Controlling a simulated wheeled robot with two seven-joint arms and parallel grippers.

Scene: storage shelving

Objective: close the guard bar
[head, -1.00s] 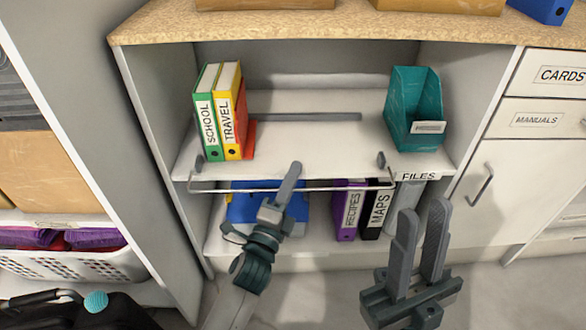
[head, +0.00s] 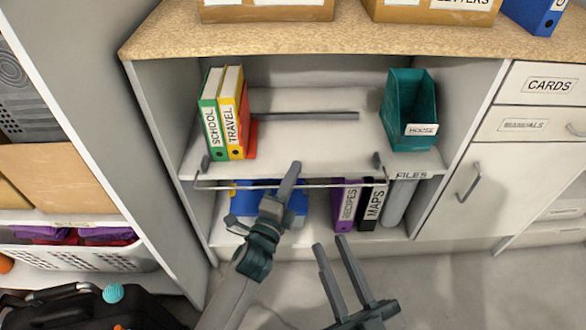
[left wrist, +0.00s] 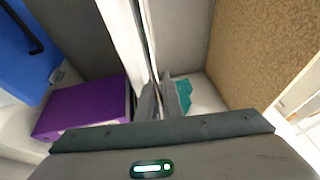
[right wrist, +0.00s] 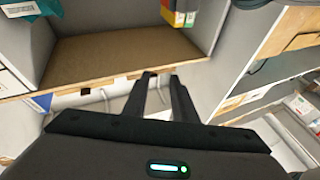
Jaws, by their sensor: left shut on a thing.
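The guard bar (head: 340,186) is a thin metal rail running across the front of the middle shelf (head: 300,158). It hangs level, just in front of and slightly below the shelf's front edge, with dark pivots (head: 376,160) at its ends. My left gripper (head: 290,174) is shut on the guard bar near its middle; its fingers also show in the left wrist view (left wrist: 163,98), where the grip itself is hard to make out. My right gripper (head: 329,242) is open and empty, low in front of the unit and apart from the bar.
School and Travel binders (head: 228,115) stand at the shelf's left, a teal file holder (head: 408,115) at its right. Below are a blue binder (head: 298,202), a purple Recipes binder (head: 345,205) and a black Maps binder (head: 371,207). A white basket (head: 85,257) sits at left.

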